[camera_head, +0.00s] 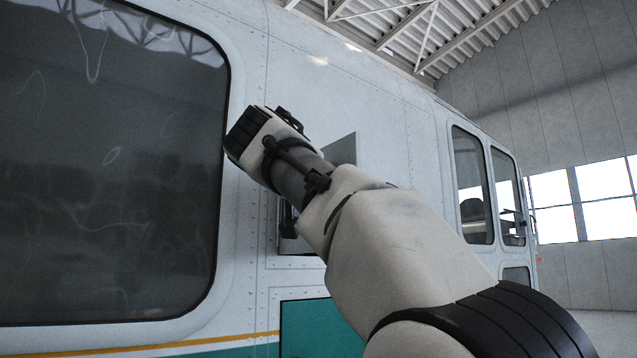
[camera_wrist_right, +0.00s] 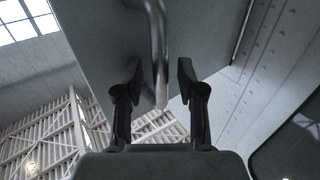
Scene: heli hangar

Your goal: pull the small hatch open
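The small hatch (camera_head: 344,149) is a grey panel on the helicopter's pale side, largely hidden behind my right arm in the head view. It appears to stand out at an angle from the hull. In the right wrist view the hatch panel (camera_wrist_right: 97,42) fills the upper middle and carries a bent metal handle (camera_wrist_right: 159,50). My right gripper (camera_wrist_right: 159,78) has its two black fingers apart, one on each side of the handle, with a visible gap on both sides. I cannot tell how deep the handle sits between them. My left gripper is in neither view.
A large dark window (camera_head: 110,170) fills the left of the head view. The riveted hull (camera_wrist_right: 270,70) runs along the right of the wrist view. Further cabin windows (camera_head: 472,185) lie to the right. Hangar wall and roof are in the background.

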